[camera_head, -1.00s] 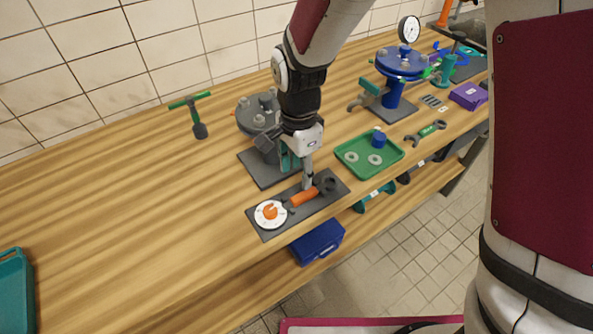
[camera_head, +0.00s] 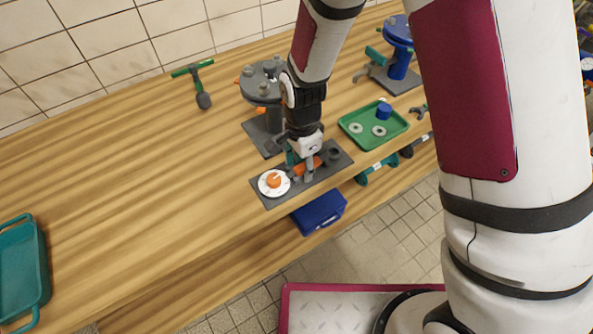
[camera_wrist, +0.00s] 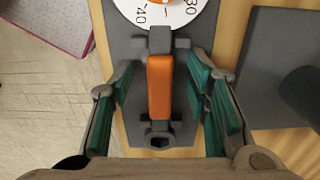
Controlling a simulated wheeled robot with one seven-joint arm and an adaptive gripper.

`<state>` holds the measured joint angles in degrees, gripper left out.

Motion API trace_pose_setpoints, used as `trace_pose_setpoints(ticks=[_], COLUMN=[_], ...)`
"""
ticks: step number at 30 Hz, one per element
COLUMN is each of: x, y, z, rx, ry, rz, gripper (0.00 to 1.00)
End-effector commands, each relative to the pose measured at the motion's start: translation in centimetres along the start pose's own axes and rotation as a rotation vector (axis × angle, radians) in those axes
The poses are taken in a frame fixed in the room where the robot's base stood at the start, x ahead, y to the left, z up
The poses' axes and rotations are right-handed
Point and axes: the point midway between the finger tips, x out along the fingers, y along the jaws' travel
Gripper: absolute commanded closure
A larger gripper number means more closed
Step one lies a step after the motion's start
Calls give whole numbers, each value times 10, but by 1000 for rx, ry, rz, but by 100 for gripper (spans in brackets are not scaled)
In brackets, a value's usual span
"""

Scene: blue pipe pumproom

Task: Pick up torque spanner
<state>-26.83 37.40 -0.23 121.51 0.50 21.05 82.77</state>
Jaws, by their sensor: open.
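The torque spanner (camera_wrist: 160,88) has an orange handle and dark grey ends. It lies on a dark grey mat (camera_head: 270,199) at the front edge of the workbench, beside a white round dial (camera_head: 274,183) with an orange centre. My gripper (camera_head: 301,172) is low over the mat at the spanner, partly covering it in the head view. In the wrist view my gripper (camera_wrist: 163,98) is open, with one teal-padded finger on each side of the orange handle and gaps on both sides.
A grey flanged fixture (camera_head: 262,85) stands just behind the mat. A green tray (camera_head: 358,138) with rings and a blue part lies to the right. A blue box (camera_head: 320,212) sits below the bench edge.

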Motion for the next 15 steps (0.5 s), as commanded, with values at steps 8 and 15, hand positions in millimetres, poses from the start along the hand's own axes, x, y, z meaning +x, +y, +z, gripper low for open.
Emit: trace_pose_setpoints(ticks=[8, 15], x=[0, -1], y=[0, 0], z=[0, 0], rx=[0, 0], ry=[0, 0], rz=[0, -1], gripper=[88, 100])
